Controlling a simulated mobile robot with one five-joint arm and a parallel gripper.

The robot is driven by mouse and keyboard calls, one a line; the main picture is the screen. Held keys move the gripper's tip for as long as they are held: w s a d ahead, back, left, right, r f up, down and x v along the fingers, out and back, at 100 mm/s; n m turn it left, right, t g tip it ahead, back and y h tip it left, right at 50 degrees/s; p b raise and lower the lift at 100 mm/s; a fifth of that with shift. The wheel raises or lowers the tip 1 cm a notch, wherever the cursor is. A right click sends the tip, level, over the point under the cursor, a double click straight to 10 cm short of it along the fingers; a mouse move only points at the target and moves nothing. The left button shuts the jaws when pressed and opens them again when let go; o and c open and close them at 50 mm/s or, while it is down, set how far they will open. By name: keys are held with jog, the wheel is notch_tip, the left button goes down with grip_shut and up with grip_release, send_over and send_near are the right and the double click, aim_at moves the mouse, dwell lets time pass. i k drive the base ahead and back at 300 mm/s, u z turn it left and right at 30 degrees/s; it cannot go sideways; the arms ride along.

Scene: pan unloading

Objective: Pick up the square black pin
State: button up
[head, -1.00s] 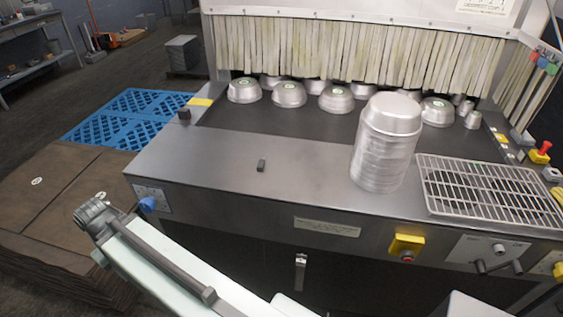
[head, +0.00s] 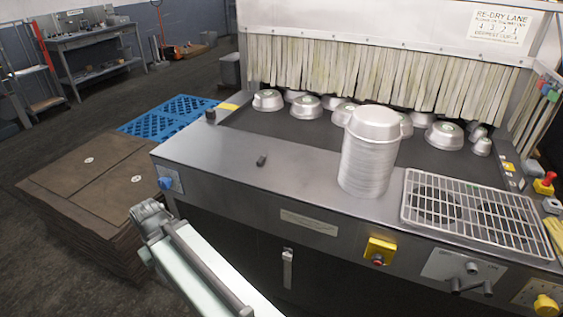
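The square black pin (head: 262,160) is a small dark block. It lies alone on the grey metal front ledge (head: 215,165) of the machine, left of the stack of pans (head: 368,158). My arm reaches in from the bottom of the head view, pointing up and left. Its end (head: 150,218) is in front of the machine's left front corner, well apart from the pin and to its lower left. The fingers are not clear enough to tell whether they are open or shut.
Several upturned pans (head: 306,107) sit on the dark belt before the strip curtain (head: 375,72). A wire rack (head: 470,208) lies at right. Brown stacked sheets (head: 85,185) and a blue pallet (head: 168,118) stand left. The ledge around the pin is clear.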

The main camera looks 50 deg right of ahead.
aim_at(259, 162)
jog(key=u, duration=0.15)
jog(key=i, duration=0.95)
jog(key=z, duration=0.1)
